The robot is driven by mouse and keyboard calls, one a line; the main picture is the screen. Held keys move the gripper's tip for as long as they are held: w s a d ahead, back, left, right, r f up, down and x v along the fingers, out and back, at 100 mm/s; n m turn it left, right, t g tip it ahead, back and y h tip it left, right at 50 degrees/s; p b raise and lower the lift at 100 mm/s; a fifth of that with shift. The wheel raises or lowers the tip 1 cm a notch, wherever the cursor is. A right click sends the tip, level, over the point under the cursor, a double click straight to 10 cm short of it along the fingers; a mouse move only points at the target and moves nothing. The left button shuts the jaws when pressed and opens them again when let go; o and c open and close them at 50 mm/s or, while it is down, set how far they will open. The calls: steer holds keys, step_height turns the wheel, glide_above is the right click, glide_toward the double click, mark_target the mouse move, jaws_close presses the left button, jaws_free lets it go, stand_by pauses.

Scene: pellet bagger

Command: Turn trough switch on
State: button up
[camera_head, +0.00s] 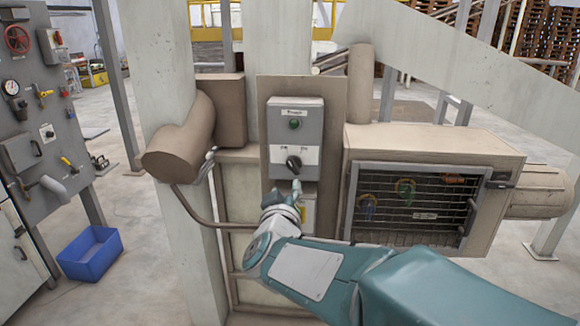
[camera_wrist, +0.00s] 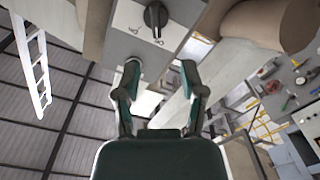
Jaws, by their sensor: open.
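The trough switch is a black rotary knob (camera_head: 293,163) on the lower part of a grey control box (camera_head: 309,120), below a green button or lamp (camera_head: 294,124). In the head view the knob looks turned aslant, but its exact setting is too small to read. In the wrist view the knob (camera_wrist: 155,14) is at the top, on a pale label plate. My gripper (camera_wrist: 160,72) is open and empty, with the knob beyond its fingertips and apart from them. In the head view my gripper (camera_head: 284,190) is just below the knob.
A caged opening (camera_head: 410,205) with coloured parts behind mesh is right of the box. A brown motor-like cylinder (camera_head: 180,138) is at its left. A blue bin (camera_head: 91,253) lies on the floor at left, beside a grey panel (camera_head: 45,125) with gauge and valves.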

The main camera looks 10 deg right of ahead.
mark_target(292, 167)
steer(key=x, duration=1.1)
steer(key=shift+s+d, duration=0.1)
steer(key=shift+d, duration=0.05)
steer(key=shift+s, duration=0.1)
jaws_close()
